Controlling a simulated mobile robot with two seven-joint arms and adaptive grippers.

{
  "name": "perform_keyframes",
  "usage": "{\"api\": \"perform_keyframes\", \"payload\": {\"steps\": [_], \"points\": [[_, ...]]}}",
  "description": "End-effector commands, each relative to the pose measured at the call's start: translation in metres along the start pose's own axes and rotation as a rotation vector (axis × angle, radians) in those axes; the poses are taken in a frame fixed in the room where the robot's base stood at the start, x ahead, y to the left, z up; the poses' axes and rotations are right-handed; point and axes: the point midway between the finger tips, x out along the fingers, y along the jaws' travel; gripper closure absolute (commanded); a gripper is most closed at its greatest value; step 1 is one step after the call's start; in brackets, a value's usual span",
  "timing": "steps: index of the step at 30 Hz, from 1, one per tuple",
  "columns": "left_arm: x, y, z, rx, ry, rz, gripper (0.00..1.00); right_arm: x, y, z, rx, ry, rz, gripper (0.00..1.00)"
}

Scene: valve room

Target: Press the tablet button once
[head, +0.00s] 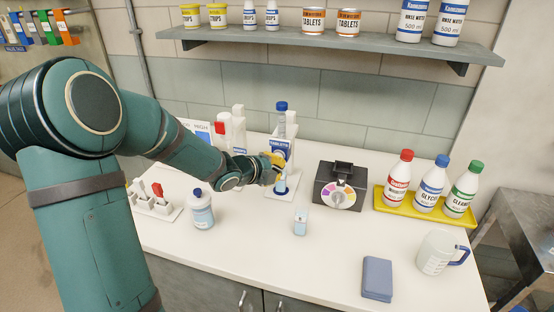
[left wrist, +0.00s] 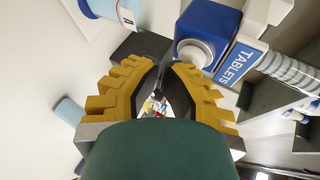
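The tablet dispenser (head: 279,145) is a white upright unit on the bench, with a blue TABLETS label and a blue-capped clear tube on top. In the left wrist view, a blue housing (left wrist: 222,28) carries a round white button-like part (left wrist: 195,52) beside the TABLETS label (left wrist: 236,64). My left gripper (head: 277,161) is in front of the dispenser and hides part of its face. In the left wrist view the yellow fingers (left wrist: 164,70) meet at their dark tips, close to the white part. Contact cannot be told. My right gripper is out of view.
A black device with a coloured dial (head: 342,188) stands right of the dispenser. A yellow tray (head: 408,209) holds three bottles. A shelf (head: 300,40) hangs above.

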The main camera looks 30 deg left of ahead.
Motion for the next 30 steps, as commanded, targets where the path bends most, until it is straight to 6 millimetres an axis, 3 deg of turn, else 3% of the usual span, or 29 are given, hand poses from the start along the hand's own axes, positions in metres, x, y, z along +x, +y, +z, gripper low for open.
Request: {"api": "perform_keyframes", "payload": {"steps": [22, 30], "points": [[-0.016, 0.009, -0.008, 0.0, 0.0, 0.0, 1.0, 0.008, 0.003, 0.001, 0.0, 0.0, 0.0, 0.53], [-0.034, 0.019, -0.018, 0.0, -0.001, -0.001, 1.0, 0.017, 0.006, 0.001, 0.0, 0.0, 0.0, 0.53]]}}
